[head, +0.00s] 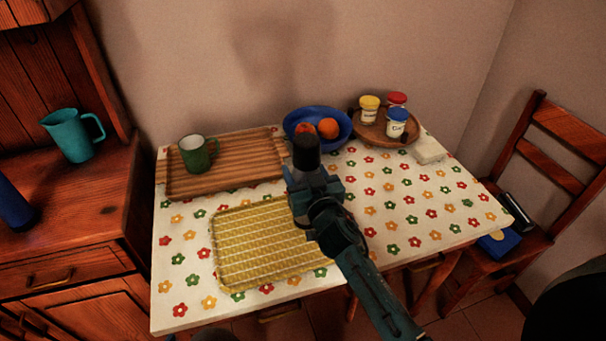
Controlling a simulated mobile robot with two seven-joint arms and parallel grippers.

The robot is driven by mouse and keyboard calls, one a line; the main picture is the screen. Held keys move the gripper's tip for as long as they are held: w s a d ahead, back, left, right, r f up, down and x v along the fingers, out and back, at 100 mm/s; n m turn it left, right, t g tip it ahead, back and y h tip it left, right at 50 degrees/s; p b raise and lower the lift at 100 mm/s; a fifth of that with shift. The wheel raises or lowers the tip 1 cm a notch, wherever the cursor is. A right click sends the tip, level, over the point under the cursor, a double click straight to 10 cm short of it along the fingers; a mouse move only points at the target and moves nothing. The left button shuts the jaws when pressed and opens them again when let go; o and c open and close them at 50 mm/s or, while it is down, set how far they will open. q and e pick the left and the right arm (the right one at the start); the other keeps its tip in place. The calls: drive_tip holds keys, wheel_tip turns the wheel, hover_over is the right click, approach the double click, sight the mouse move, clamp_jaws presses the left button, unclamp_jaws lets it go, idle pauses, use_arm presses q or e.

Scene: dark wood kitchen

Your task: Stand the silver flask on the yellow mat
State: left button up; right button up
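The yellow mat (250,250) is a woven rectangle lying flat on the front part of the table, with nothing standing on it. My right gripper (313,187) comes in from the lower right and is above the mat's right edge. It appears shut around an upright cylinder with a dark top, which I take to be the silver flask (306,152). Only its dark upper end and a little grey show; the gripper hides its lower part. I cannot tell how high it is held. My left gripper is not in view.
Behind the mat are a wooden tray (240,171) with a green mug (196,153), a blue bowl (341,136) of oranges, and a round board (371,132) with small jars. A white block (428,150) lies right. The table's right front is clear. A chair (560,165) stands right.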

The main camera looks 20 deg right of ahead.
drive_tip(key=shift+r, duration=0.1)
drive_tip(key=o, duration=1.3)
drive_tip(key=shift+f, duration=0.25)
drive_tip(key=shift+r, duration=0.1)
drive_tip(key=s, duration=1.2)
drive_tip(key=s+f+n+g+y, duration=0.1)
drive_tip(key=s+f+g, duration=0.1)
drive_tip(key=s+f, duration=0.2)
drive_tip(key=s+a+f+g+y, duration=0.1)
drive_tip(key=s+f+g, duration=0.1)
drive_tip(key=s+f, duration=0.2)
drive_tip(key=s+a+f+n+g+y, duration=0.1)
drive_tip(key=s+f+g, duration=0.1)
drive_tip(key=s+f, duration=0.2)
drive_tip(key=shift+s+a+n+g+b, duration=0.15)
drive_tip(key=shift+s, duration=0.65)
drive_tip(key=shift+s+a+n+g+b, duration=0.1)
drive_tip(key=shift+s+n+g+b, duration=0.05)
drive_tip(key=shift+s, duration=0.6)
